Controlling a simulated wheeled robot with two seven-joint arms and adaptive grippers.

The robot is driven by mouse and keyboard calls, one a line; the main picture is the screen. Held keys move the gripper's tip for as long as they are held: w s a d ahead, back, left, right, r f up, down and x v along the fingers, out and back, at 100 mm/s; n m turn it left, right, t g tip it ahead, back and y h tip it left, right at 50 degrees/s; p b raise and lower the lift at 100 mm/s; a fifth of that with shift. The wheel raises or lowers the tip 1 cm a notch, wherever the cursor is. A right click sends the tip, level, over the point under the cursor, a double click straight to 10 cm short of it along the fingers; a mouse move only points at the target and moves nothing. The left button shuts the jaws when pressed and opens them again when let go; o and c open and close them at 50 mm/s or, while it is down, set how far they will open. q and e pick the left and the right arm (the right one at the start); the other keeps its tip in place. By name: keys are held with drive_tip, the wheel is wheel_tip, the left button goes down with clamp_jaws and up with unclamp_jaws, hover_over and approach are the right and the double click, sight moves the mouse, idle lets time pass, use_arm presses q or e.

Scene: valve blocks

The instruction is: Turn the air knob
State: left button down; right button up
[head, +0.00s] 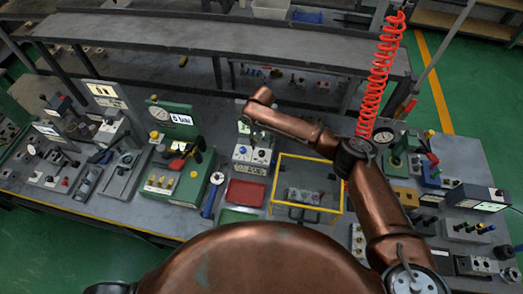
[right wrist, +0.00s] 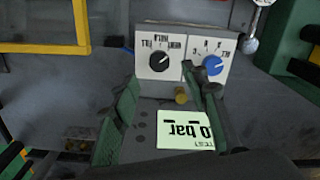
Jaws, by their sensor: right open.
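A pale valve block (head: 251,158) with two knobs stands at mid-bench in the head view. In the right wrist view, its left panel bears a black knob (right wrist: 159,61) and its right panel a blue knob (right wrist: 212,65). The panel lettering is upside down and too small to tell which knob is for air. My right gripper (right wrist: 163,88) is open and empty, its green fingers spread below the knobs; the right finger's tip is close to the blue knob. Contact cannot be told. My left gripper is not in view.
A yellow-framed case (head: 338,187) stands right of the block, with a red tray (head: 246,192) in front. A green gauge unit (head: 178,170) stands left. A red coiled hose (head: 381,75) hangs at right.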

sight(262, 153)
drive_tip(key=shift+f, duration=3.2)
drive_tip(key=shift+d, duration=0.1)
drive_tip(key=shift+c, duration=0.6)
clamp_jaws()
